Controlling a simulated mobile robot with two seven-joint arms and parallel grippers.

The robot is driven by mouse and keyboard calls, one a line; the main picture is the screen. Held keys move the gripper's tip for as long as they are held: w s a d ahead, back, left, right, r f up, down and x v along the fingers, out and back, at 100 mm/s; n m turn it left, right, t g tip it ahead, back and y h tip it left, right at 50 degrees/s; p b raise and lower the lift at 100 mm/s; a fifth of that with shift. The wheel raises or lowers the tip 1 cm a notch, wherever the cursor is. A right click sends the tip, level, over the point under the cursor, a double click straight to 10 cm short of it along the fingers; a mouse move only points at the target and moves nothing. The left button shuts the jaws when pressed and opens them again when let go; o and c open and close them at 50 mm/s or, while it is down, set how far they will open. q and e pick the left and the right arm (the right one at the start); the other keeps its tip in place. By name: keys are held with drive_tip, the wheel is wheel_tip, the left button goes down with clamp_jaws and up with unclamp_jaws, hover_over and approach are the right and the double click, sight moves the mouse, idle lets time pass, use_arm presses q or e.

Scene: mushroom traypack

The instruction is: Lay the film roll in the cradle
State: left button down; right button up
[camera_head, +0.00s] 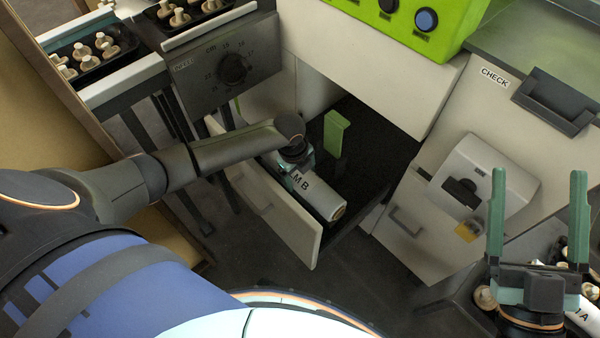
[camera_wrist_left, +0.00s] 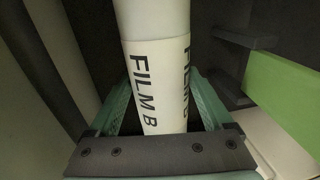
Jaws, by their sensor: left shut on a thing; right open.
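The white film roll (camera_head: 318,195), marked FILM B, slants over the dark inside of the open drawer (camera_head: 312,240). My left gripper (camera_head: 298,178) is shut on it near its upper end in the head view. In the left wrist view the roll (camera_wrist_left: 157,70) runs between the green fingers of my left gripper (camera_wrist_left: 160,115). Whether the roll touches the drawer floor I cannot tell. A green upright piece (camera_head: 335,135) stands behind the roll; I cannot make out a cradle for certain. My right gripper (camera_head: 538,185) is open and empty at the far right.
A white dispenser (camera_head: 490,175) is on the right cabinet below the CHECK label. A green control box (camera_head: 425,25) stands above the drawer. Dark mushroom trays (camera_head: 105,60) are at upper left. Another roll (camera_head: 585,315) lies at lower right. The drawer walls border the roll.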

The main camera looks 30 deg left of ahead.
use_arm(q)
drive_tip(key=shift+w+f, duration=0.1)
drive_tip(key=shift+f, duration=0.25)
use_arm(e)
drive_tip(key=shift+f, duration=0.1)
idle(0.4)
use_arm(q)
drive_tip(key=shift+c, duration=0.6)
unclamp_jaws()
drive_tip(key=shift+o, duration=0.6)
